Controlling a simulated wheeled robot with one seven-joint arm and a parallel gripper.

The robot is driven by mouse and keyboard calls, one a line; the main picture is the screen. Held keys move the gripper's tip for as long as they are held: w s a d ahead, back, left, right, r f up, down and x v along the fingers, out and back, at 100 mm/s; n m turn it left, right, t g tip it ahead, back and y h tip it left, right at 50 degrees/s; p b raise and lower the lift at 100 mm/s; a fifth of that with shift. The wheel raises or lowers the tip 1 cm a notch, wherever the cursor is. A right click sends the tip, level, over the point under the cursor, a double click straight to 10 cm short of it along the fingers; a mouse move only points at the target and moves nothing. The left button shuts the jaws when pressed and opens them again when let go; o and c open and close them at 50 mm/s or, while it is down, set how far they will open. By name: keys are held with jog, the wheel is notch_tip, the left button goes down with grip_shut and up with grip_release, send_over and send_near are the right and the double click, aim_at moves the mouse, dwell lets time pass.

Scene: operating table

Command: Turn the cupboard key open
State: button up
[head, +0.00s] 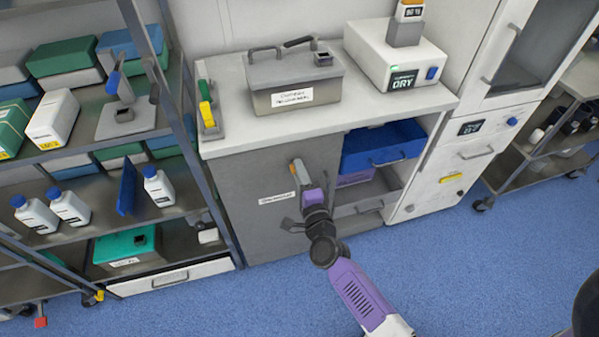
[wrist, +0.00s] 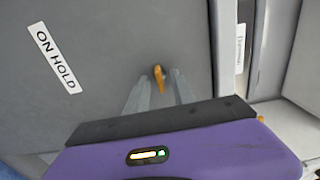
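The orange key (wrist: 158,75) stands out from the grey cupboard door (wrist: 90,95) in the wrist view. My gripper (wrist: 160,82) points at the door with its two grey fingers apart, one on each side of the key. I see a gap beside the key, so the fingers do not look closed on it. The key's far end at the door is hard to make out. In the head view my gripper (head: 303,182) is in front of the upper right part of the closed grey door (head: 240,185) and hides the key's surroundings.
A white label reading ON HOLD (wrist: 55,57) is on the door. Right of the door are open shelves with a blue bin (head: 383,147). A grey case (head: 293,80) sits on the worktop. A rack with bottles (head: 160,187) stands left. Blue floor (head: 470,250) is clear in front.

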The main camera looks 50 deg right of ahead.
jog(key=v, duration=0.7)
jog(key=shift+s+a+b, duration=0.25)
jog(key=shift+s+b, duration=0.05)
jog(key=shift+s, duration=0.05)
dwell(0.4)
